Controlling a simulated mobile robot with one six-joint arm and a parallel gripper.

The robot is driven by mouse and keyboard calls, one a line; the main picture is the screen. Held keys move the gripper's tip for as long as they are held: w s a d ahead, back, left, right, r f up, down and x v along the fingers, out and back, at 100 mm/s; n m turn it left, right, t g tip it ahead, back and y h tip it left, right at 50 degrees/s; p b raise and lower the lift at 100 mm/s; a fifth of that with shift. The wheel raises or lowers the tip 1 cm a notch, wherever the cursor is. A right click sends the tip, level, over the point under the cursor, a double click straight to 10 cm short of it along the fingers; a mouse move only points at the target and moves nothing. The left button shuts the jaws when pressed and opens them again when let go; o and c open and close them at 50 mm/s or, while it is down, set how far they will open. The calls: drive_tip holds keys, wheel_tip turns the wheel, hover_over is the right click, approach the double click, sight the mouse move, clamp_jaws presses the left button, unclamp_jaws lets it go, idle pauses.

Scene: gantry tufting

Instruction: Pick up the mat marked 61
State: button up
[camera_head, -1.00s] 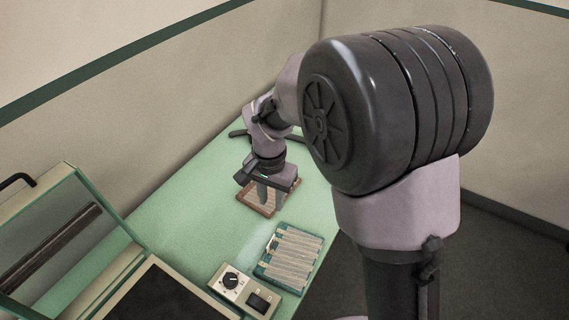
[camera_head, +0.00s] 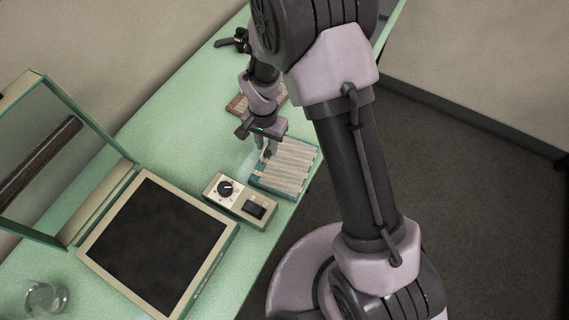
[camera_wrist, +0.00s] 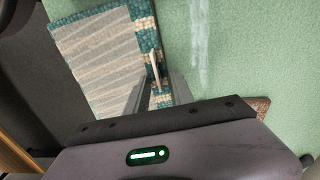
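A striped beige mat with a teal border (camera_head: 285,168) lies flat on the green table; it also fills the upper left of the wrist view (camera_wrist: 100,62). A thin tan loop or handle (camera_wrist: 153,66) stands at its near edge. My gripper (camera_head: 266,153) points down over that left edge of the mat. In the wrist view its fingers (camera_wrist: 158,88) are apart with the loop near the space between them. Whether they touch anything cannot be told. A second mat with a brown border (camera_head: 238,106) lies behind, partly hidden by my arm. No number is readable on either mat.
A control box (camera_head: 240,199) with a dial and a switch sits left of the teal mat. A press with a dark plate (camera_head: 155,243) and raised lid (camera_head: 55,150) stands further left. A glass (camera_head: 45,297) is at lower left. The mat lies near the table's right edge.

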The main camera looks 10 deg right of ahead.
clamp_jaws()
idle(1.4)
